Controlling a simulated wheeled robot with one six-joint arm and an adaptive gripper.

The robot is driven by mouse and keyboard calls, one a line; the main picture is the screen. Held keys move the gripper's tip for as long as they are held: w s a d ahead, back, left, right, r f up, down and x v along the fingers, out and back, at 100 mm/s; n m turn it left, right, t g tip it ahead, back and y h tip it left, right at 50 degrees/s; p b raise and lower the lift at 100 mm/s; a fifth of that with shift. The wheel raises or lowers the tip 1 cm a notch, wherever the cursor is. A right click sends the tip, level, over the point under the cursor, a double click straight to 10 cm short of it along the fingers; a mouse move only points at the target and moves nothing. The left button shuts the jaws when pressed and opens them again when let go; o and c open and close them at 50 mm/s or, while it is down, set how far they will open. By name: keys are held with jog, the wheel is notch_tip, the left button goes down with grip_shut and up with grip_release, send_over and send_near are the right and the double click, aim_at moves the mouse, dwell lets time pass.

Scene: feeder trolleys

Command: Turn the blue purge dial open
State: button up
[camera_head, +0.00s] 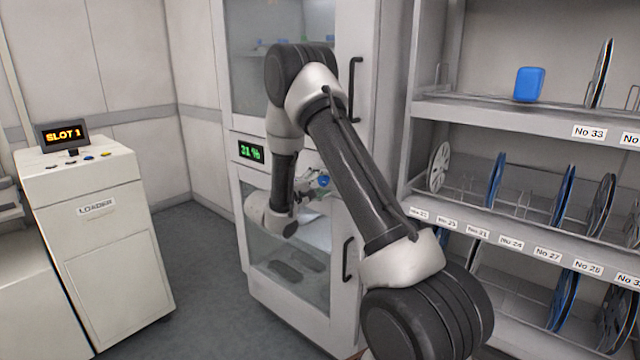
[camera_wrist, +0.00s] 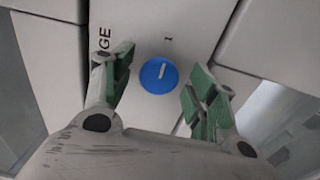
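The blue purge dial (camera_wrist: 158,75) is a round knob with a white pointer line, on a pale panel of the cabinet. In the wrist view it lies between and just beyond the fingertips of my gripper (camera_wrist: 160,95). The fingers have green pads, stand apart on either side of the dial, and do not appear to touch it. The pointer line is close to upright in that view, tilted slightly right. Letters "GE" and a small mark show on the panel. In the head view the dial (camera_head: 323,181) is small, beside my gripper (camera_head: 318,183), partly hidden by my arm.
The cabinet (camera_head: 338,265) has glass doors with black handles and a green "31 %" display (camera_head: 250,151). A white loader (camera_head: 110,240) with a "SLOT 1" screen (camera_head: 63,135) stands at left. Shelves with reels (camera_head: 494,180) and a blue block (camera_head: 529,84) stand at right. Open floor lies between loader and cabinet.

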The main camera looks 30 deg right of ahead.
jog(key=v, duration=1.2)
